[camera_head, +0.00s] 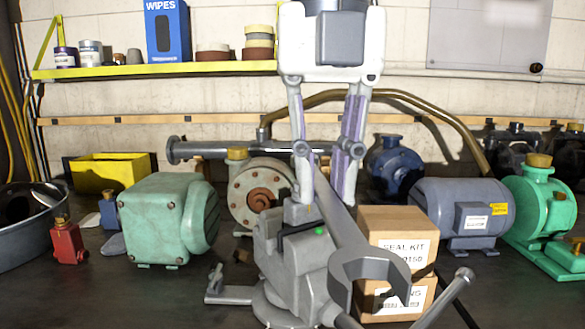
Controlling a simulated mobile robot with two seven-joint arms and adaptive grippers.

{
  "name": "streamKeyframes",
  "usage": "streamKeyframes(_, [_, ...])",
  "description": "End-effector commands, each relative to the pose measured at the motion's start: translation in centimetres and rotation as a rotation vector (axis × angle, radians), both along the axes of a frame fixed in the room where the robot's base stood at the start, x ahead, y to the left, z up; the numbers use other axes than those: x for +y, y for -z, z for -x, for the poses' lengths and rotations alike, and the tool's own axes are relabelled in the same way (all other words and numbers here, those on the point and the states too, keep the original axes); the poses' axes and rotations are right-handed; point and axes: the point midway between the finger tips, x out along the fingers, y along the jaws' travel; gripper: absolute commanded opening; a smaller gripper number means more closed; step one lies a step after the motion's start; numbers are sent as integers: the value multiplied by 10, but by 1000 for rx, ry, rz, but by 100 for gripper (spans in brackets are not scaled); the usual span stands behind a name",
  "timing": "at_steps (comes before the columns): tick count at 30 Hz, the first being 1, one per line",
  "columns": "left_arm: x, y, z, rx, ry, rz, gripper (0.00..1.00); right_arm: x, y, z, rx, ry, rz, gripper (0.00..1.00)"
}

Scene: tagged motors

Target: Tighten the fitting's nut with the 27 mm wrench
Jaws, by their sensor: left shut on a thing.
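My left gripper (326,185) comes down from the top middle and is shut on a grey open-ended wrench (345,235). The wrench slants toward the camera, its open jaw in front, low and right of centre. I cannot read a size on it. A grey bench vise (282,262) stands just behind and left of the wrench, with a small green spot on top. The wrench and fingers cover part of it. I cannot make out the fitting or its nut. My right gripper is not in view.
Boxes, one labelled SEAL KIT (393,228), are stacked right of the wrench. A green motor housing (160,220) and a red block (65,245) stand left, a grey-blue motor (465,212) and a green pump (540,210) right. A yellow bin (98,172) is behind.

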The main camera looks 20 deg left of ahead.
Motion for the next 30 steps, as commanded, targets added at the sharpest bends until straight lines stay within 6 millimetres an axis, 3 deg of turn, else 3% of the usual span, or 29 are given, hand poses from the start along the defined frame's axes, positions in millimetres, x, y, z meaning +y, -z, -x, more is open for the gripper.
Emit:
streamKeyframes(16, [-2, 0, 0, -1, -20, 1, 0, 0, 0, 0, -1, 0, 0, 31])
streamKeyframes(30, [-2, 17, 0, 0, -20, 1, 0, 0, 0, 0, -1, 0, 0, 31])
